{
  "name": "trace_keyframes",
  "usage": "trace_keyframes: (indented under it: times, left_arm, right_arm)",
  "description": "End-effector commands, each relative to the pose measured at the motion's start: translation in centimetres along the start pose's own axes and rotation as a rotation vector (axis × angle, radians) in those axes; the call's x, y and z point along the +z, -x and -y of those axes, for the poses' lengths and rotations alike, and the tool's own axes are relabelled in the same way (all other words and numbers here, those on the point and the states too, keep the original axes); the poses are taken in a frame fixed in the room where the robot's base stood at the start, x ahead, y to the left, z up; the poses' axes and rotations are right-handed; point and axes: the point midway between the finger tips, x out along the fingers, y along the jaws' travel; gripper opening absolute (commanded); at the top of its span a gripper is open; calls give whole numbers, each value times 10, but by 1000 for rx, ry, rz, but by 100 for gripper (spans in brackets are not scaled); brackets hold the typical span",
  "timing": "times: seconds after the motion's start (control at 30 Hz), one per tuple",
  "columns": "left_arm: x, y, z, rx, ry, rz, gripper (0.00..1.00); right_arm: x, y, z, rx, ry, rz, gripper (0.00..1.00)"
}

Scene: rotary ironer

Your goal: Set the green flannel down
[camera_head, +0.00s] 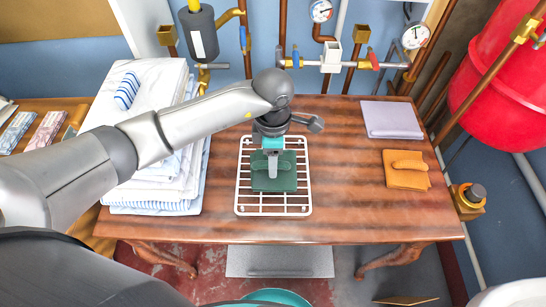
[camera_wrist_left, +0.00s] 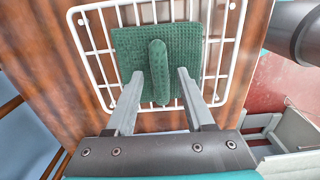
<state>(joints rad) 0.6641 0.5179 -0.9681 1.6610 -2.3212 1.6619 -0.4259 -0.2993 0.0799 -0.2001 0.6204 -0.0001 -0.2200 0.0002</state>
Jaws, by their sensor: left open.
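The green flannel (camera_head: 284,182) is a flat dark green square with a raised roll across its middle. It lies on a white wire rack (camera_head: 241,196) on the wooden table. In the left wrist view the flannel (camera_wrist_left: 133,47) lies flat on the rack (camera_wrist_left: 84,22). My left gripper (camera_head: 272,170) points down over the flannel. In the left wrist view my left gripper's fingers (camera_wrist_left: 157,92) are open, one on each side of the roll, with gaps between. Whether the fingertips touch the flannel is unclear. My right gripper is not in view.
A stack of white and blue-striped linen (camera_head: 160,205) stands left on the table (camera_head: 350,205). A folded lilac cloth (camera_head: 391,120) and an orange cloth (camera_head: 407,178) lie right. Pipes and gauges (camera_head: 415,36) line the back wall. Table space right of the rack is clear.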

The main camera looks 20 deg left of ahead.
Motion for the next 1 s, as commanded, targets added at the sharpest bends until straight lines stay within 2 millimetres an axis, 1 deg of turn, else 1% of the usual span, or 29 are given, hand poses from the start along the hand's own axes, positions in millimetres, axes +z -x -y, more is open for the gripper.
trace_keyframes:
  times: [0.1, 0.17, 0.27, 0.5, 0.63, 0.8, 1.0]
  left_arm:
    - [0, 4, 0, -1, 0, 0, 53]
    - [0, 11, -1, 2, 0, 1, 53]
    - [0, 30, -1, 4, -1, 1, 53]
    - [0, 83, -1, 5, -1, 1, 53]
    - [0, 105, -1, 3, -1, 1, 53]
    - [0, 121, 0, 1, 0, 1, 53]
    - [0, 124, 0, 0, 0, 0, 53]
  right_arm:
    - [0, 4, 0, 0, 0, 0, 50]
    - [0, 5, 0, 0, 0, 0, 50]
    - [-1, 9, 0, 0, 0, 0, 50]
    - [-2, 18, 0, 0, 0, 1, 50]
    - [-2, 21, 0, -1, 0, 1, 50]
    - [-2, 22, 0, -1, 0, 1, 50]
    - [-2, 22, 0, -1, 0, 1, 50]
